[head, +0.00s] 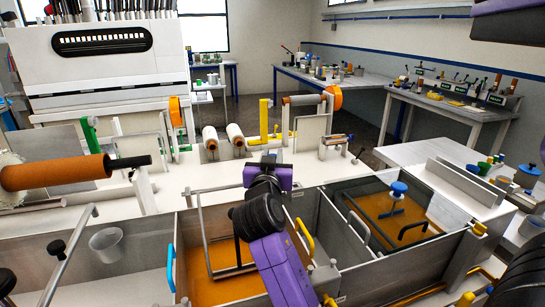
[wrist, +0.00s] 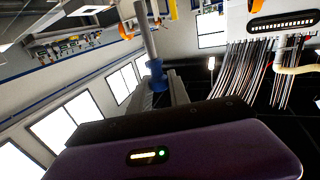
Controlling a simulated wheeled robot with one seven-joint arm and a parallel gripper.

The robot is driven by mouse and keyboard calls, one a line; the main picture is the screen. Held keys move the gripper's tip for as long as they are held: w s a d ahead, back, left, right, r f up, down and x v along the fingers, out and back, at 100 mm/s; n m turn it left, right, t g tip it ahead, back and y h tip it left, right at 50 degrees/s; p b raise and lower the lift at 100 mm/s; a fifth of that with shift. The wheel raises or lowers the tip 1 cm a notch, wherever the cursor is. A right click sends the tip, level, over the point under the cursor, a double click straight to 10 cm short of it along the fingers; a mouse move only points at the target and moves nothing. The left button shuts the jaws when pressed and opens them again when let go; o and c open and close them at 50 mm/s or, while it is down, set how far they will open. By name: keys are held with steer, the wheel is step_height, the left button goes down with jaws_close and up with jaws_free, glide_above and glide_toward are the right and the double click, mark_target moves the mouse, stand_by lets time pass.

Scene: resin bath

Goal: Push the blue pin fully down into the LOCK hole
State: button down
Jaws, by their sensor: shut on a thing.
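In the wrist view my gripper (wrist: 158,88) is shut on a blue pin (wrist: 156,72). Its blue collar sits at the grey fingers, and a grey shaft (wrist: 145,30) runs from it toward the top of the picture. In the head view my purple and black arm reaches over the tank, and I cannot make out the fingers or the held pin there. I cannot pick out the LOCK hole or its label in either view. The pin appears clear of any surface in the wrist view.
The metal tank (head: 330,245) has compartments with orange liquid. A blue-knobbed fitting (head: 397,188) stands in the right one. A wire frame (head: 205,225) and a yellow handle (head: 305,238) are near my arm. An orange roller (head: 55,173) lies left. Benches stand along the right wall.

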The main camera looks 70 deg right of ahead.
steer(key=shift+f+b, duration=2.3)
steer(key=shift+f, duration=0.35)
steer(key=shift+r, duration=0.1)
steer(key=shift+r+p, duration=1.4)
steer(key=shift+r, duration=0.6)
steer(key=shift+b, duration=0.45)
stand_by(0.5)
steer(key=shift+f+b, duration=1.2)
steer(key=shift+f, duration=0.1)
steer(key=shift+f, duration=0.15)
